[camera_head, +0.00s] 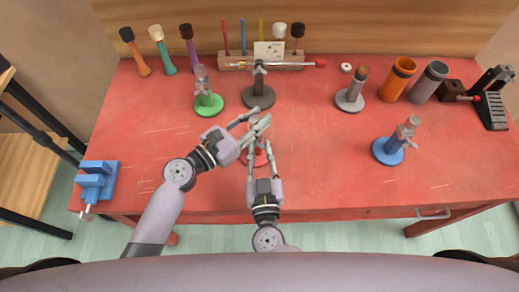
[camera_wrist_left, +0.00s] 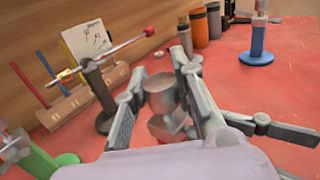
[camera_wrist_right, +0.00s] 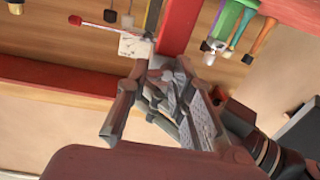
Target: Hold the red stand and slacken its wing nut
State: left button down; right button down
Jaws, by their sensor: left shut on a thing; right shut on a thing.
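The red stand (camera_head: 258,160) is at the front middle of the red table, mostly covered by both grippers. Its grey top (camera_wrist_left: 162,90) shows between the fingers of my left gripper (camera_wrist_left: 155,105) in the left wrist view. My left gripper (camera_head: 250,128) reaches in from the left and is shut on the stand's upper part. My right gripper (camera_head: 260,152) comes from the front, lower down, and is shut close against the stand. In the right wrist view, my right gripper's fingers (camera_wrist_right: 155,105) crowd around grey parts. The wing nut is hidden, apparently between the right fingers.
A green stand (camera_head: 208,104) and a dark stand (camera_head: 258,97) with a red-tipped rod are behind. A grey stand (camera_head: 350,100) and a blue stand (camera_head: 387,152) are to the right. A blue vise-like block (camera_head: 98,178) is at the left. The front right table is clear.

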jog(key=shift+s+a+f+n, duration=0.1)
jog(key=shift+a+n, duration=0.05)
jog(key=shift+n, duration=1.45)
jog(key=shift+s+a+f+n, duration=0.1)
jog(key=shift+n, duration=1.5)
jog(key=shift+s+a+f+n, duration=0.1)
jog(key=shift+a+n, duration=0.05)
jog(key=shift+n, duration=1.45)
jog(key=c, duration=1.5)
grip_release()
jog(key=shift+w, duration=0.1)
jog(key=o, duration=0.4)
jog(key=shift+w+d+r, duration=0.1)
jog(key=shift+d+r, duration=0.05)
jog(key=shift+r, duration=0.05)
jog(key=s, duration=0.8)
jog(key=s+d, duration=0.1)
jog(key=s, duration=0.3)
